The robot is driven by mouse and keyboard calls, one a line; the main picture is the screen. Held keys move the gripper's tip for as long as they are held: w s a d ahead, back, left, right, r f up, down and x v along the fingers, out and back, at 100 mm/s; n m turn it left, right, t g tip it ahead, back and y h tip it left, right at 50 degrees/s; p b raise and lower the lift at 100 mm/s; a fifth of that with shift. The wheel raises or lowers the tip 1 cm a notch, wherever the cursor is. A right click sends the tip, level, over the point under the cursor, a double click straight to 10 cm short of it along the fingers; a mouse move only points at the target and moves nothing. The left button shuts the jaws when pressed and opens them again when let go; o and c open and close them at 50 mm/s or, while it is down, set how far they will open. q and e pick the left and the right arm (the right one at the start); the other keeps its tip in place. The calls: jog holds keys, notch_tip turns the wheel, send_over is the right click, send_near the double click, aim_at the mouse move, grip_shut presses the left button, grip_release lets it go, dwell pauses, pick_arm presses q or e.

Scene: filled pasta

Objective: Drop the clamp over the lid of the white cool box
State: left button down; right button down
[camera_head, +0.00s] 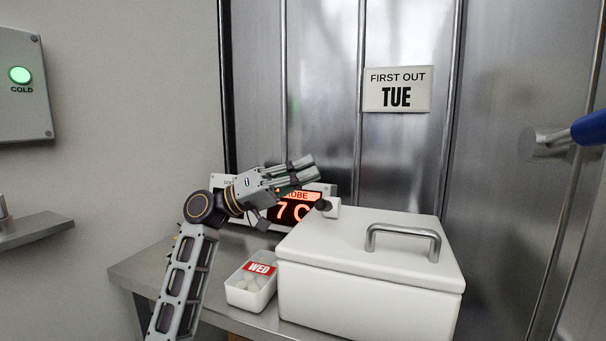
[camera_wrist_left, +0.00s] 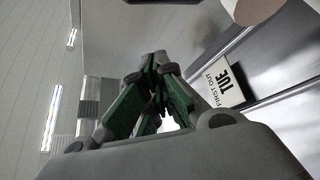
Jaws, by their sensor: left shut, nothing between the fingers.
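The white cool box (camera_head: 365,300) stands on a steel counter, its lid (camera_head: 350,250) down and topped by a metal bar handle (camera_head: 405,236). My left gripper (camera_head: 302,170) is shut and empty, above and behind that corner in the picture, in front of the probe display. In the left wrist view its green-padded fingers (camera_wrist_left: 155,70) meet at the tips. My right gripper is out of view.
A small white tub labelled WED (camera_head: 250,283) stands just left of the box. Behind is a red-lit probe display (camera_head: 297,212). A TUE sign (camera_head: 397,90) hangs on the steel wall. A blue-gripped lever (camera_head: 588,130) juts in at right.

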pick_arm(q)
jog(key=v, duration=0.9)
jog(key=shift+w+f+p, duration=0.35)
jog(key=shift+w+f, duration=0.15)
jog(key=shift+w, duration=0.15)
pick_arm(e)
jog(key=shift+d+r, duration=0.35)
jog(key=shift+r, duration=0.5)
pick_arm(q)
jog(key=shift+a, duration=0.1)
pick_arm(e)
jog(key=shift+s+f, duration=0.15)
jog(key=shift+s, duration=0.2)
